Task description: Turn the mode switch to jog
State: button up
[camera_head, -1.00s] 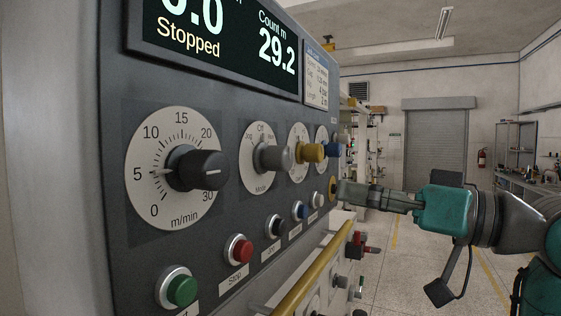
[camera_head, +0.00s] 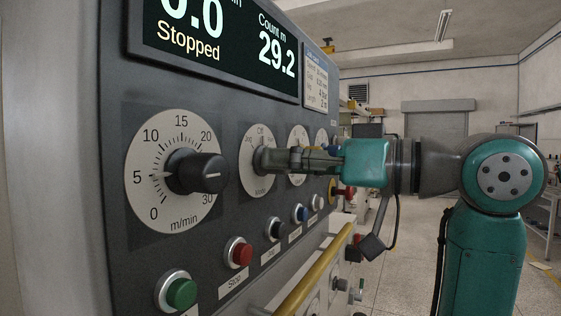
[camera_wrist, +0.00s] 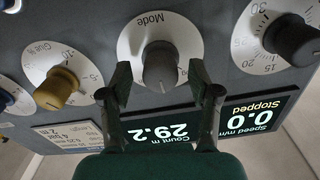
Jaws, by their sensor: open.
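The mode switch is a grey knob (camera_wrist: 160,68) on a round white dial labelled Mode; the wrist view shows it upside down. In the head view the dial (camera_head: 247,143) reads Jog at upper left and Off at top, and my gripper hides most of the knob. My gripper (camera_wrist: 160,74) is open, with one finger on each side of the knob and gaps visible between fingers and knob. In the head view my gripper (camera_head: 273,160) reaches the dial from the right. I cannot tell which mark the knob points to.
The speed knob (camera_head: 197,172) is left of the mode dial in the head view. A yellow knob (camera_wrist: 57,88) is on its other side. Below are a green button (camera_head: 181,293), a red button (camera_head: 239,252) and a yellow rail (camera_head: 313,269). A display (camera_head: 220,45) reads Stopped.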

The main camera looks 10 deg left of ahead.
jog(key=shift+x, duration=0.85)
jog(key=shift+c, duration=0.3)
jog(key=c, duration=1.1)
jog(key=shift+n, duration=0.4)
jog(key=n, duration=0.3)
jog(key=shift+n, duration=2.5)
